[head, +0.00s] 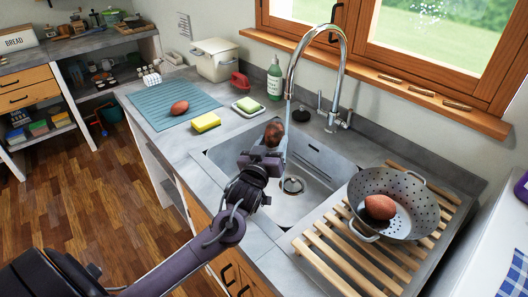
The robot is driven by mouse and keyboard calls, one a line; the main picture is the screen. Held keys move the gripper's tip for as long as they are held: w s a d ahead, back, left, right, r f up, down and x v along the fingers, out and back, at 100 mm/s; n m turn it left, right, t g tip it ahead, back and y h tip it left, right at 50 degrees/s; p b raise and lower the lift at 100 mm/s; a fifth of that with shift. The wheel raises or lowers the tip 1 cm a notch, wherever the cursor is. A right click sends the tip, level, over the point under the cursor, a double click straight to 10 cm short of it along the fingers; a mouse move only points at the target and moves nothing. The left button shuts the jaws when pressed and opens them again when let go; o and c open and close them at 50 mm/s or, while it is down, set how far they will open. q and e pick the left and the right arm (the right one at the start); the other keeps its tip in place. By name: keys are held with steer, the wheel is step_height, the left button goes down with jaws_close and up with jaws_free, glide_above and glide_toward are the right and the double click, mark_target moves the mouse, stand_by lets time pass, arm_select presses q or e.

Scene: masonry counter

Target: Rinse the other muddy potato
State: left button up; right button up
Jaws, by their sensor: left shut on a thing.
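My left gripper (262,157) is shut on a brown potato (273,133) and holds it above the left part of the sink (315,158). The potato looks dark and patchy on its upper side. The tap (322,40) is running, and its thin stream falls beside or against the potato's right side; I cannot tell which. A reddish potato (380,207) lies in the grey colander (410,190). Another reddish potato (179,107) lies on the blue ribbed mat (150,108) left of the sink. My right gripper is not in view.
The colander stands on a wooden slatted rack (335,262) right of the sink. A yellow sponge (206,122), a soap dish (248,105) and a green bottle (275,78) stand near the sink's back left. A white bin (215,60) is farther back.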

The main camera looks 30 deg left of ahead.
arm_select(q)
steer(key=shift+w+d+f+b, duration=0.15)
steer(key=shift+w+b, duration=0.1)
steer(key=shift+w, duration=0.55)
steer(key=shift+w+d+f+b, duration=0.15)
steer(key=shift+w+d+b, duration=0.1)
steer(key=shift+w, duration=0.5)
steer(key=shift+w+d+f+b, duration=0.15)
steer(key=shift+w+b, duration=0.1)
steer(key=shift+w, duration=0.55)
steer(key=shift+d, duration=0.1)
steer(key=shift+s+d, duration=0.2)
steer(key=shift+d, duration=0.25)
steer(key=shift+a, duration=0.1)
steer(key=shift+w+a+p, duration=0.15)
steer(key=shift+a+p, duration=0.15)
steer(key=shift+a, duration=0.2)
steer(key=shift+d, duration=0.15)
steer(key=shift+d, duration=0.45)
